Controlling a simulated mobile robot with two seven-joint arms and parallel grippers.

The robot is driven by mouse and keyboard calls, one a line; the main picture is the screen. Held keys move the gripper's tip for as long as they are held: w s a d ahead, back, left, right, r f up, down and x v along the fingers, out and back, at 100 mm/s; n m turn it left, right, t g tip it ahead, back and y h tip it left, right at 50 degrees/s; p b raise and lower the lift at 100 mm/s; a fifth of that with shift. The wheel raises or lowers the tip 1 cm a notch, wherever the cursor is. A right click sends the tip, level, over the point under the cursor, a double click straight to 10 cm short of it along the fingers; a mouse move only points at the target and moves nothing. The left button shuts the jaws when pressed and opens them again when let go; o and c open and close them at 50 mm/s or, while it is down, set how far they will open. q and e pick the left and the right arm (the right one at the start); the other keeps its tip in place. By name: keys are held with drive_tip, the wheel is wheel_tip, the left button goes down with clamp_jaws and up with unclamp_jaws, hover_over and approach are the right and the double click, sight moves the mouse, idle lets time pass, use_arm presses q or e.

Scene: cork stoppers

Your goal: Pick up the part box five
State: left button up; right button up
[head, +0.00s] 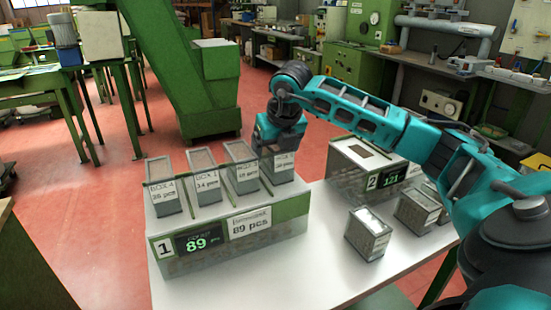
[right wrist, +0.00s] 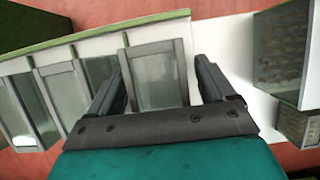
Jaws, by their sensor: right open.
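Several grey part boxes with printed labels stand in a row on the station marked 1 (head: 240,228), whose display reads 89. From left, these are the first box (head: 163,187), second box (head: 205,185), third box (head: 243,178) and rightmost box (head: 279,168). I cannot read a clear "5" on any label. My right gripper (head: 277,145) is directly over the rightmost box. In the right wrist view its fingers (right wrist: 163,85) are open, one toward each side of that box (right wrist: 156,72). I cannot tell whether they touch it. My left gripper is not in view.
A second station marked 2 (head: 385,180) reads 121 at the back right of the white table (head: 300,275). A loose grey box (head: 368,232) stands in front of it, with others (head: 418,210) near my right arm. The table's front middle is clear.

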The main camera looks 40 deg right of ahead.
drive_tip(key=shift+c, duration=0.4)
drive_tip(key=c, duration=1.1)
drive_tip(key=shift+r, duration=0.15)
